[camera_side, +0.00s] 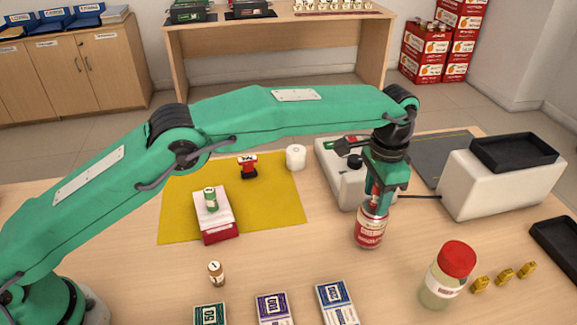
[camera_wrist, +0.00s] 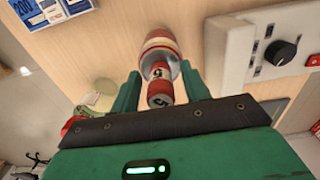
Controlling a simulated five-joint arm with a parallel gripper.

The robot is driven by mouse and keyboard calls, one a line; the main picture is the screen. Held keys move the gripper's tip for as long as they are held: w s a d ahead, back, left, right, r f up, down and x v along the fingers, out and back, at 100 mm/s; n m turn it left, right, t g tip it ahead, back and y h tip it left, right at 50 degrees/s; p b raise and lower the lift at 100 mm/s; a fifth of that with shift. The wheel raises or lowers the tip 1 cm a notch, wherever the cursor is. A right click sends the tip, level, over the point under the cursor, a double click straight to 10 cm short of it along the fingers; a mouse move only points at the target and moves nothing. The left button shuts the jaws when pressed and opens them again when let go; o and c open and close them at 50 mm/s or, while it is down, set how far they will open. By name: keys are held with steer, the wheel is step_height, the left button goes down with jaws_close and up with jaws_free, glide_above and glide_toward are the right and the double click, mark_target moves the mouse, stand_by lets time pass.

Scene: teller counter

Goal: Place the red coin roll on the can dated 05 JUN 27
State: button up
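The red coin roll (camera_wrist: 160,98) stands upright between my gripper's fingers, and a bit of it shows in the side view (camera_side: 375,189). Below it is a red-and-white can (camera_side: 370,229), upright on the counter; it also shows in the wrist view (camera_wrist: 158,39). The roll is over the can's top and appears to rest on it. My gripper (camera_wrist: 161,82) points down above the can. Its green fingers are on both sides of the roll, with a gap visible on each side. The date on the can is too small to read.
A grey machine (camera_side: 343,174) stands just behind the can. A red-lidded jar (camera_side: 446,278) is at the front right. Banknote bundles (camera_side: 272,308) lie in front. A green roll (camera_side: 211,198) stands on a red-and-white block on the yellow mat (camera_side: 275,205). A brown roll (camera_side: 216,273) stands in front.

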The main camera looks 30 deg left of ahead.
steer(key=shift+r, duration=0.1)
steer(key=shift+r, duration=3.8)
